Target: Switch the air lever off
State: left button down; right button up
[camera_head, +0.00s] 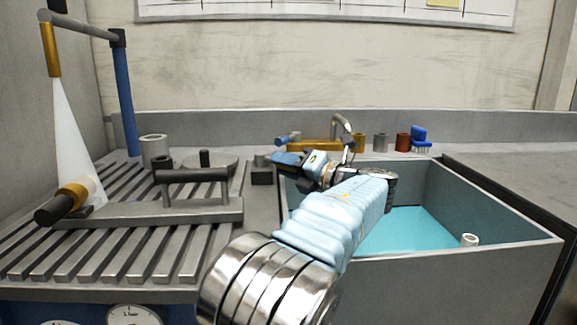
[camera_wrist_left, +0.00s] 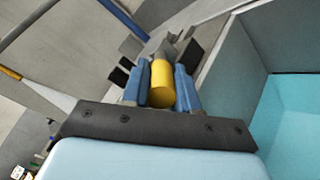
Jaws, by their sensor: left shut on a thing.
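My left gripper (camera_head: 276,159) is over the left rim of the sink, beside a small grey block (camera_head: 262,175). In the left wrist view my left gripper (camera_wrist_left: 161,82) is shut on a yellow cylindrical grip (camera_wrist_left: 162,84), which sits between its blue fingers. I take this grip to be the air lever's handle; in the head view the fingers hide it. A pale cone (camera_head: 75,140), like an air jet, fans down from a brass nozzle (camera_head: 52,50) at the far left onto a dark and brass cylinder (camera_head: 70,200). My right gripper is not in view.
A slatted grey rack (camera_head: 120,262) with a handled bar (camera_head: 190,176) fills the left side. The sink (camera_head: 495,190) holds blue water and a small white cup (camera_head: 469,240). A faucet (camera_head: 343,128), several small cylinders and a blue brush (camera_head: 421,136) stand behind it.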

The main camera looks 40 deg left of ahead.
pick_arm(q)
jog(key=shift+r, duration=0.1)
jog(key=c, duration=0.9)
grip_release()
jog(key=shift+o, duration=0.2)
jog(key=s+d, duration=0.1)
jog(key=d, duration=1.3)
jog(key=shift+p, duration=0.3)
